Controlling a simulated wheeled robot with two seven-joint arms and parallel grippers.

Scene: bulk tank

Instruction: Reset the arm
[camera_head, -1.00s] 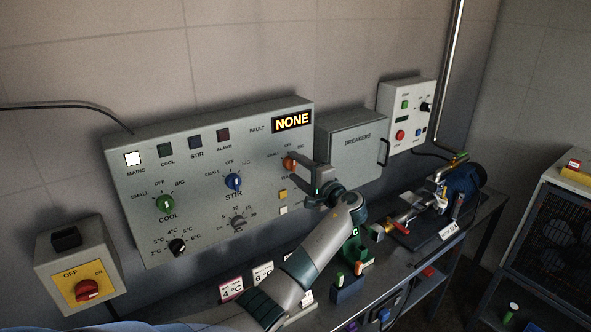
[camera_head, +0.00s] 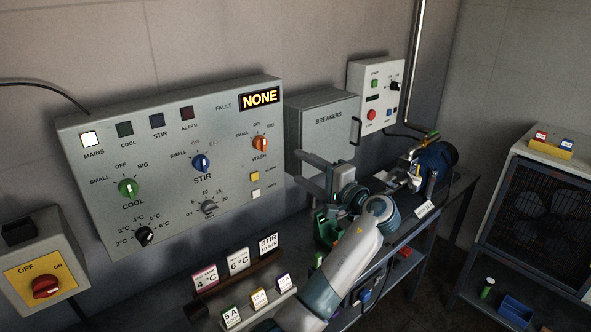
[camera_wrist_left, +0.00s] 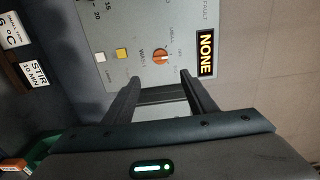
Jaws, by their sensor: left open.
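My left gripper (camera_head: 322,178) is in front of the lower part of the breaker box, right of the control panel (camera_head: 110,200). In the left wrist view its two fingers (camera_wrist_left: 160,88) are apart with nothing between them. The orange WASH knob (camera_head: 260,143) is on the panel and clear of the gripper; it also shows beyond the fingertips in the left wrist view (camera_wrist_left: 160,57). The green COOL knob (camera_head: 128,188) and blue STIR knob (camera_head: 201,163) are left of it. The fault display (camera_head: 260,98) reads NONE. My right gripper is not in view.
The closed breaker box (camera_head: 318,125) has a side handle. A small white control box (camera_head: 375,98) hangs beyond it. Label cards (camera_head: 238,262) stand on the bench below the panel. A red switch (camera_head: 46,287) is at lower left. A fan cage (camera_head: 540,215) stands right.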

